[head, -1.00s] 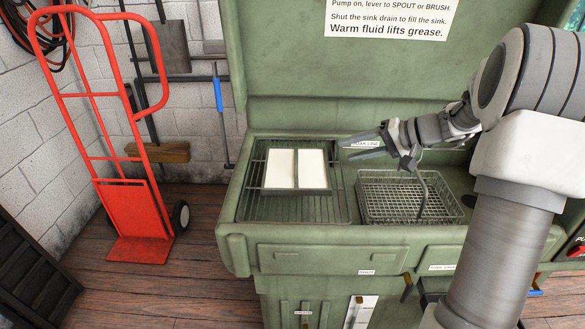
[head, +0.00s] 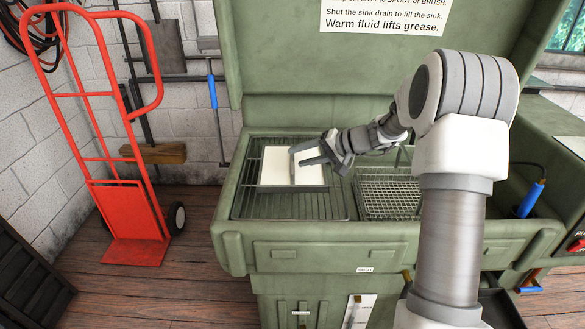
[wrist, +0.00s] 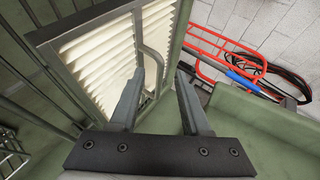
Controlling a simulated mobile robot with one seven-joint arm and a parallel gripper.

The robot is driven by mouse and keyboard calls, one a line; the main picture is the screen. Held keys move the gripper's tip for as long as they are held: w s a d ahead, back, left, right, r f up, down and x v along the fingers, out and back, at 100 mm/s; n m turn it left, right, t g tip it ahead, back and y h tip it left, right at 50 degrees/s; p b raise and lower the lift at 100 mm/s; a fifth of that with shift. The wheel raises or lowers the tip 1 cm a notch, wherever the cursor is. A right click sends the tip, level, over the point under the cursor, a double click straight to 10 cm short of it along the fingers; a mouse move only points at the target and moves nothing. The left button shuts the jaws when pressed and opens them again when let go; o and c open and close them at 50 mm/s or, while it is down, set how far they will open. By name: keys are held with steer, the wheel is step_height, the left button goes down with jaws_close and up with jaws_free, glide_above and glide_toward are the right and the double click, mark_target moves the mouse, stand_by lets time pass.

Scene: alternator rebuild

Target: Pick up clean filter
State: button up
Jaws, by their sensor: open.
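The filter (head: 280,167), with clean white panels in a grey frame, sits on the left rack of the green wash sink in the head view. The wrist view shows its white pleats (wrist: 110,45) and a thin curved grey bar across its face. My gripper (head: 295,157) is over the right half of the filter, its fingers apart. In the wrist view my gripper (wrist: 159,78) is open, with the curved bar ending close to and partly behind the left finger. I cannot tell whether the fingers touch the filter. The gripper hides part of the right panel.
A wire basket (head: 388,196) stands to the right of the rack (head: 250,206) in the sink. The green upright back panel (head: 290,60) rises behind. A red hand truck (head: 125,212) stands on the floor to the left.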

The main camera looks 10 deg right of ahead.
steer(key=shift+w+a+f, duration=0.3)
steer(key=shift+a+f, duration=0.05)
steer(key=shift+a, duration=0.05)
jaws_close()
steer(key=shift+r, duration=0.1)
stand_by(1.0)
